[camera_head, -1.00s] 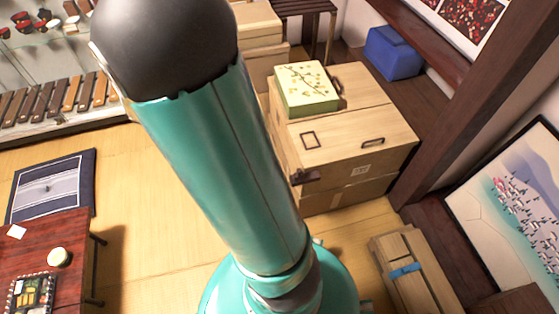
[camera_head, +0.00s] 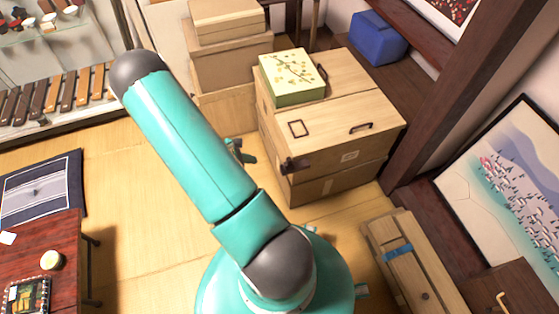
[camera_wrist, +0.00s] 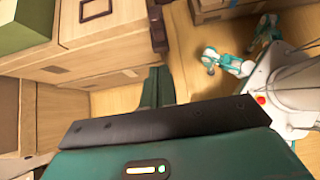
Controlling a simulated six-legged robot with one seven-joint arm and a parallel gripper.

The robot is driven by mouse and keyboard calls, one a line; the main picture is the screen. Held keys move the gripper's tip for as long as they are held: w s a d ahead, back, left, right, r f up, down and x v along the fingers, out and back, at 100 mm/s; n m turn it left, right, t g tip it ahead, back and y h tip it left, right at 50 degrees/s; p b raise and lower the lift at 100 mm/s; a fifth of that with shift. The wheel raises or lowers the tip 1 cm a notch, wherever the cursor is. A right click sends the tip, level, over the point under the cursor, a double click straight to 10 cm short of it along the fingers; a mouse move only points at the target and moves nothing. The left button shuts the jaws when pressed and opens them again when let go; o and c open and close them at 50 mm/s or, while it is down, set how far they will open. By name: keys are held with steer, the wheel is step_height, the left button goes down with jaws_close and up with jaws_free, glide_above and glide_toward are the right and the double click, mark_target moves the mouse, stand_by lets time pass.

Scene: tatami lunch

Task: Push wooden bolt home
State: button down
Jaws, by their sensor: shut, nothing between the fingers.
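A dark wooden fitting, which looks like the bolt (camera_head: 294,165), sits at the front left edge of the pale wooden chest (camera_head: 340,145), just below its lid line. In the wrist view the same dark bolt (camera_wrist: 157,28) shows at the top centre, beside the chest's edge. How far it is pushed in, I cannot tell. My gripper (camera_wrist: 158,82) is shut and empty, below the bolt in the wrist picture and apart from it. In the head view my gripper (camera_head: 242,153) shows only in part behind my arm, left of the chest.
A green floral box (camera_head: 292,78) stands on the chest. Stacked boxes (camera_head: 228,60) stand behind it at the left. A low wooden case with a blue band (camera_head: 398,252) lies at the right. A red-brown table (camera_head: 50,285) is at the lower left. Open tatami lies between.

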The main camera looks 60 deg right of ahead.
mark_target(287, 162)
steer(key=x, duration=0.4)
steer(key=r+x, duration=0.1)
steer(key=x, duration=0.3)
steer(key=s+d+x, duration=0.1)
steer(key=x, duration=0.3)
steer(key=shift+s+d+r, duration=0.1)
steer(key=shift+r, duration=0.15)
steer(key=shift+s+d, duration=0.3)
steer(key=s+d, duration=0.4)
steer(key=shift+s, duration=0.1)
